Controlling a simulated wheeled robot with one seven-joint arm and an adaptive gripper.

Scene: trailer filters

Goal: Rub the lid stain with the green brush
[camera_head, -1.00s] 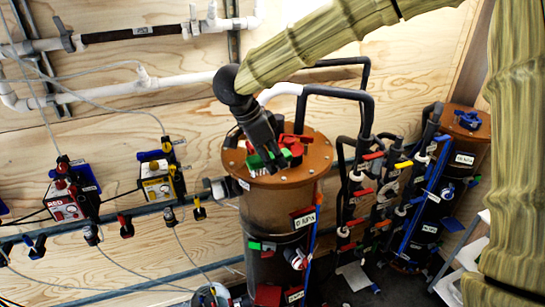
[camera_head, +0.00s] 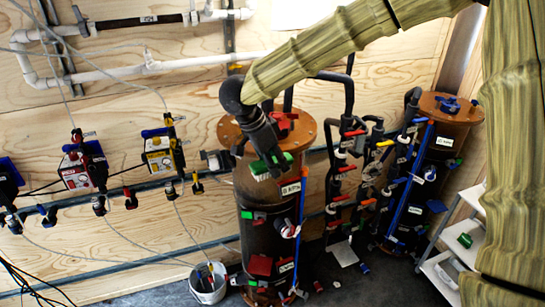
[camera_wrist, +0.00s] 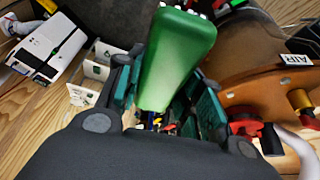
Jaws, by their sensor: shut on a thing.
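My gripper (camera_head: 268,155) is shut on the green brush (camera_head: 262,167), with its pale bristle side facing down in the head view. The brush's green body (camera_wrist: 175,60) stands between my fingers in the wrist view. In the head view the brush appears in front of the near rim of the brown round lid (camera_head: 306,131) on the near tank; I cannot tell whether it touches. In the wrist view part of the orange-brown lid (camera_wrist: 262,92) lies to the right of my gripper. I cannot make out the stain; my gripper and wrist cover part of the lid.
A red valve handle (camera_head: 284,121) and black pipes rise from the lid. A second tank (camera_head: 448,110) stands right, with a pipe rack of coloured valves (camera_head: 350,150) between. White shelves (camera_head: 450,260) stand far right. A bucket (camera_head: 208,285) sits on the floor. Pumps hang at left.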

